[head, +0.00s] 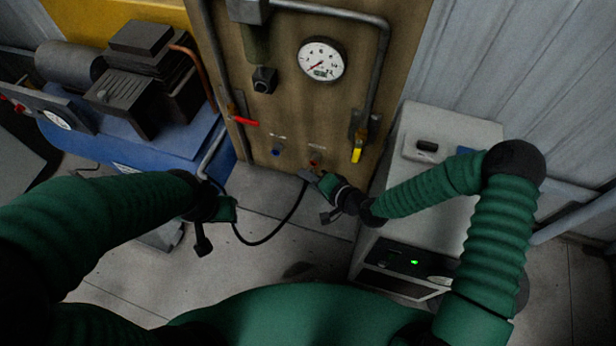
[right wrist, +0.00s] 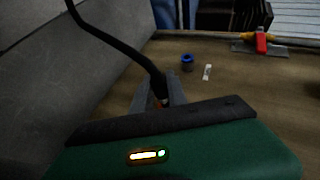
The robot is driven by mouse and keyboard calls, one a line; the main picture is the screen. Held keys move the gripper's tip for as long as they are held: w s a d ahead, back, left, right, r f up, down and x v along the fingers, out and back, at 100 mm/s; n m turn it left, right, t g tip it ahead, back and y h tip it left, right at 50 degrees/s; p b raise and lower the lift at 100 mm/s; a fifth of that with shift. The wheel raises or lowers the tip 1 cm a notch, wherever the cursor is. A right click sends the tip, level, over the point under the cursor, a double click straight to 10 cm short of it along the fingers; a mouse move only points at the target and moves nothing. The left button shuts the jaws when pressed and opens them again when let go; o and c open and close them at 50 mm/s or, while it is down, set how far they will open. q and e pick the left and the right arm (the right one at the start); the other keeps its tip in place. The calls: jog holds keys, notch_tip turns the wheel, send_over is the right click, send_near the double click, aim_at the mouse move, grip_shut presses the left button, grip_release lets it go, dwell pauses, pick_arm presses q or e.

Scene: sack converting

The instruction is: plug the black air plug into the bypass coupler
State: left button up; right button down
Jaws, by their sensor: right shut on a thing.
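My right gripper (head: 308,174) is at the lower part of the brown board (head: 285,100), just below a reddish coupler (head: 315,154). It is shut on the end of the black hose (head: 287,222), where the plug is; the fingers mostly hide the plug. In the right wrist view the hose (right wrist: 122,55) runs down into the fingers (right wrist: 158,94). A blue coupler (head: 277,151) sits to the left, and it also shows in the right wrist view (right wrist: 187,60). I cannot read which is the bypass. My left gripper (head: 225,210) hangs left of the hose; its jaws are unclear.
A blue compressor (head: 150,150) stands left. A grey cabinet (head: 470,125) stands right, close to my right arm.

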jog(key=shift+w+d, duration=0.3)
jog(key=shift+w, duration=0.6)
jog(key=c, duration=1.2)
grip_release()
jog(key=shift+c, duration=0.2)
jog(key=p+v, duration=0.2)
jog(key=v, duration=1.5)
jog(key=shift+p, duration=0.4)
